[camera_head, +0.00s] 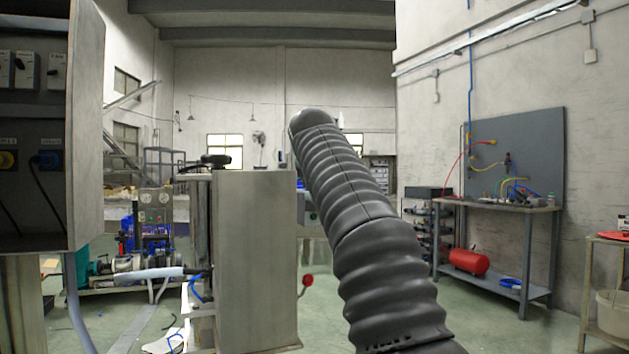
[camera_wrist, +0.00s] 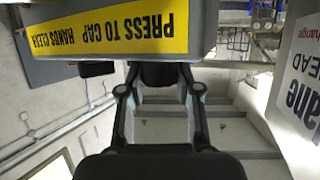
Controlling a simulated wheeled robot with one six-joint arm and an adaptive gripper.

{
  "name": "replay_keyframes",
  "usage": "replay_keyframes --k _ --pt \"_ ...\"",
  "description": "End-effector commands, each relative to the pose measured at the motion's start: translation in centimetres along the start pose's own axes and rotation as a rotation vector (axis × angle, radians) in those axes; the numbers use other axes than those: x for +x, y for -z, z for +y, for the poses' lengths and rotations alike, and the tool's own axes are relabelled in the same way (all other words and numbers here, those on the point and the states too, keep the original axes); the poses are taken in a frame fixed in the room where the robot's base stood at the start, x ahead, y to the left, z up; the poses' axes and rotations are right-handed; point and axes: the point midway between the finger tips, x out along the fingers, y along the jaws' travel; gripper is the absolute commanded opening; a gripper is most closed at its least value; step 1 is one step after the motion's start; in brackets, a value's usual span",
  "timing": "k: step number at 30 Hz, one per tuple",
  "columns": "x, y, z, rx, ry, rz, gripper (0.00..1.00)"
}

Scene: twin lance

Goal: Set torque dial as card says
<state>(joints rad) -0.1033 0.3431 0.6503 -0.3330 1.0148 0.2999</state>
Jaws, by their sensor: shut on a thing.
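In the wrist view, which looks upside down, my gripper (camera_wrist: 160,78) is shut on a dark thing at the edge of a grey machine housing. The held thing is mostly hidden by the fingers, and I cannot tell for certain that it is the torque dial. The housing bears a yellow label (camera_wrist: 120,28) reading "PRESS TO CAP HANDS CLEAR". A white printed panel (camera_wrist: 302,85) stands at the right, with "HEAD" and "change" partly readable. I cannot tell whether it is the card. No dial scale shows. In the head view my gripper is hidden beyond my ribbed black arm.
In the head view a grey cabinet (camera_head: 256,260) stands close left of my arm, with a red-knobbed lever (camera_head: 307,281) on its right. An open electrical cabinet (camera_head: 85,120) fills the left edge. A workbench (camera_head: 500,203) stands at the right wall. Open floor lies between.

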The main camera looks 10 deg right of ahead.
Motion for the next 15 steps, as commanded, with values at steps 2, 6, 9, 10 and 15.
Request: replay_keyframes --k 2,6,9,10,15 --pt "0.16 -0.19 -0.15 0.009 -0.024 -0.004 0.00" --pt "0.08 -0.13 -0.02 0.020 -0.049 -0.001 0.00" --pt "0.07 -0.13 0.00 0.022 -0.052 -0.001 0.00" --pt "0.07 -0.13 0.01 0.022 -0.051 -0.001 0.00" --pt "0.07 -0.13 0.00 0.021 -0.051 -0.001 0.00"
